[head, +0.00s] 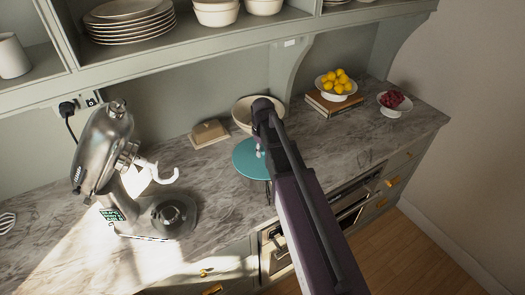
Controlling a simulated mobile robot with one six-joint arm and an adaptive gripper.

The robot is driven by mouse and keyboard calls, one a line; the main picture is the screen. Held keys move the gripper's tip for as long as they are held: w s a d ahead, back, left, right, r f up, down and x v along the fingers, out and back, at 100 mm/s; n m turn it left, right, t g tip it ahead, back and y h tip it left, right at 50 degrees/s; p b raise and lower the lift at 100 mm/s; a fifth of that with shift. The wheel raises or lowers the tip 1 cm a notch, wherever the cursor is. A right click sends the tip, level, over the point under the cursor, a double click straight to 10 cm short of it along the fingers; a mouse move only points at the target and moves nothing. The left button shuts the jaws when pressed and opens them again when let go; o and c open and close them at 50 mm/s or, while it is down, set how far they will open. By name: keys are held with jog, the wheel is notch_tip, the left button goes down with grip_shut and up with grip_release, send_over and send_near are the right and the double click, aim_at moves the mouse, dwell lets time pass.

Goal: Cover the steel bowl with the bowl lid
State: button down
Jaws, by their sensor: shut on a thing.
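A teal round lid (247,163) shows near the counter's front edge, partly behind my arm. My gripper (260,151) is at the top of the lid, shut on it near its middle; the fingers are small and mostly hidden by the arm. A dark edge shows under the lid's front. I cannot make out the steel bowl; it may be hidden under the lid or behind my arm. I cannot tell whether the lid touches anything below.
A stand mixer (108,155) stands left. A cream bowl (243,112) and a butter dish (208,134) are behind the lid. Lemons (338,80) in a bowl on books and a bowl of red fruit (392,99) are at right. A shelf (180,55) overhangs the back.

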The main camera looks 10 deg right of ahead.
jog(key=shift+f+b, duration=0.55)
jog(key=shift+c, duration=1.7)
grip_release()
jog(key=shift+r, duration=0.2)
notch_tip(320, 180, up, 11)
jog(key=p, duration=1.1)
jog(key=shift+f, duration=0.1)
jog(key=shift+f, duration=0.1)
